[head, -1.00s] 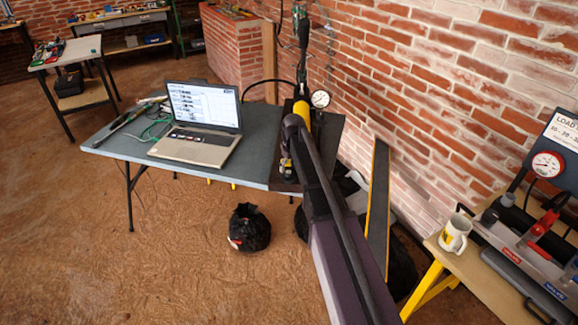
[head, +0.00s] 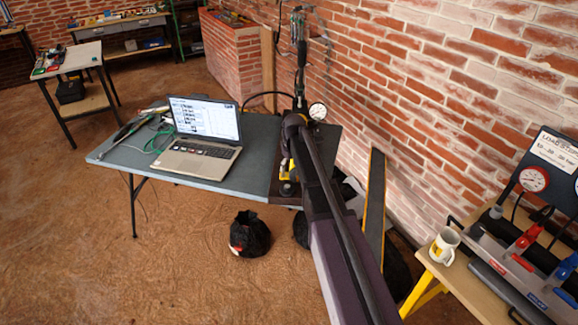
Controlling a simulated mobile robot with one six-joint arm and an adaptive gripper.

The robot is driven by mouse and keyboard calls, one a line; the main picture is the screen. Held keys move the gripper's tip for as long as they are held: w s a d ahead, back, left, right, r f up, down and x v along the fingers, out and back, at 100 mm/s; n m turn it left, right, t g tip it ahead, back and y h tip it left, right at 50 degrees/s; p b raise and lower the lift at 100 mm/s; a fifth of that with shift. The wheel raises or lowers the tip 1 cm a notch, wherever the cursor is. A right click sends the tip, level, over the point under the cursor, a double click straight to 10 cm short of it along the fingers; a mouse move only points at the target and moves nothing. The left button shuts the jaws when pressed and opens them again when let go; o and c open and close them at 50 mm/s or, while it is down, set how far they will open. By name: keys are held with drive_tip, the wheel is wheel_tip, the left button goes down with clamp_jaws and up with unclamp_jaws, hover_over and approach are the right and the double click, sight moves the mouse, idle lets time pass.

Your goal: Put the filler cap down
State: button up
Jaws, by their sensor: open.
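My arm reaches from the bottom of the head view toward the dark bench end. Its links cover the area in front of the far end, and I cannot make out the fingers of my gripper. The filler cap cannot be picked out; it is too small or hidden. A round white gauge (head: 318,111) stands just right of my arm at the dark end of the folding table (head: 110,157). Part of a dark upright fitting (head: 301,60) shows above my arm. A small yellow and silver part (head: 287,187) shows beside the arm's left edge.
An open laptop (head: 200,145) and cables (head: 160,138) lie on the table. A black bag (head: 249,236) sits on the floor. A leaning board (head: 374,205) is right of my arm. A mug (head: 444,246) stands on the right bench. Open floor lies at left.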

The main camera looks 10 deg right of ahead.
drive_tip(key=shift+r+p, duration=0.3)
drive_tip(key=shift+r, duration=0.2)
idle(0.4)
drive_tip(key=s+m+g, duration=0.1)
drive_tip(key=s+m, duration=0.4)
drive_tip(key=s, duration=2.2)
drive_tip(key=shift+s+a+h, duration=0.3)
drive_tip(key=shift+s+a, duration=0.1)
drive_tip(key=shift+f, duration=0.1)
